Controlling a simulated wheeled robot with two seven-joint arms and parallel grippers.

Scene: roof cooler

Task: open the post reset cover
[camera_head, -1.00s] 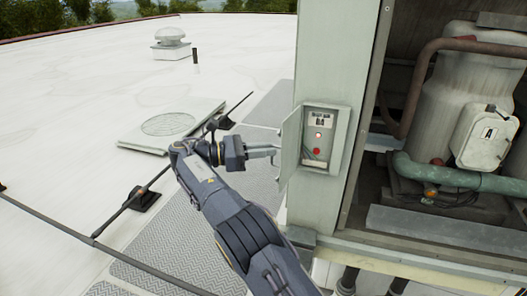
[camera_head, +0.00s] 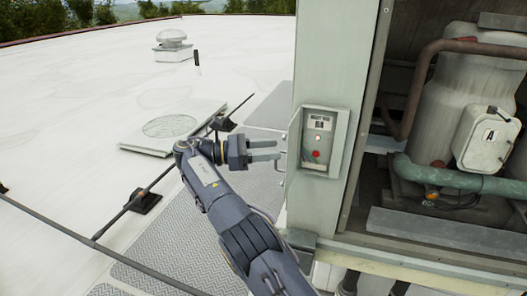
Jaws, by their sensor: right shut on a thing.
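The post reset box (camera_head: 343,135) is a small grey box on the pale green post, with its front open. Inside are a small label, a white button and a red button (camera_head: 316,155). The reset cover (camera_head: 294,143) is swung out to the box's left and shows only as a thin strip, nearly edge-on. My right gripper (camera_head: 278,150) is at the left of the box, its two grey fingers pointing right, shut on the cover; the exact contact is hard to see. My left gripper is not in view.
A dark rod (camera_head: 165,172) and a grated walkway (camera_head: 175,235) lie left. The white roof is open beyond.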

